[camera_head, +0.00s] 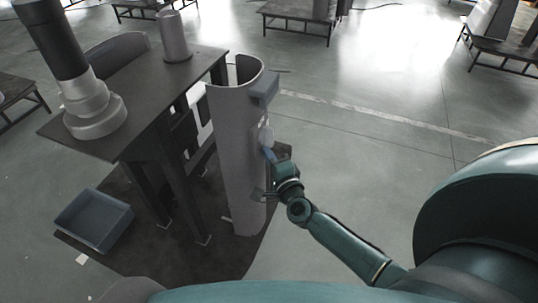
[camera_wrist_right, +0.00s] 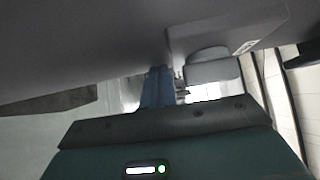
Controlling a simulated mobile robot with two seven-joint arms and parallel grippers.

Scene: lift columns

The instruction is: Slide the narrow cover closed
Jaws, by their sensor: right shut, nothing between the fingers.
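The narrow cover (camera_head: 235,150) is a tall, grey, curved panel standing upright at the right end of the dark table. A grey block (camera_head: 265,88) sticks out near its top, with a small pale rounded piece (camera_head: 265,136) below it. My right gripper (camera_head: 268,154) is at the cover's right side, just below that pale piece, its blue fingers shut and empty. In the right wrist view the shut fingers (camera_wrist_right: 158,88) point toward the grey cover surface (camera_wrist_right: 80,40), beside a grey block-like part (camera_wrist_right: 208,66). I cannot tell whether they touch it. My left gripper is out of view.
The dark table (camera_head: 150,110) holds a black-and-grey column (camera_head: 75,75) and a grey cylinder (camera_head: 174,36). A blue-grey bin (camera_head: 93,220) stands on the dark floor plate (camera_head: 170,250) at left. Open floor lies to the right; other tables stand far back.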

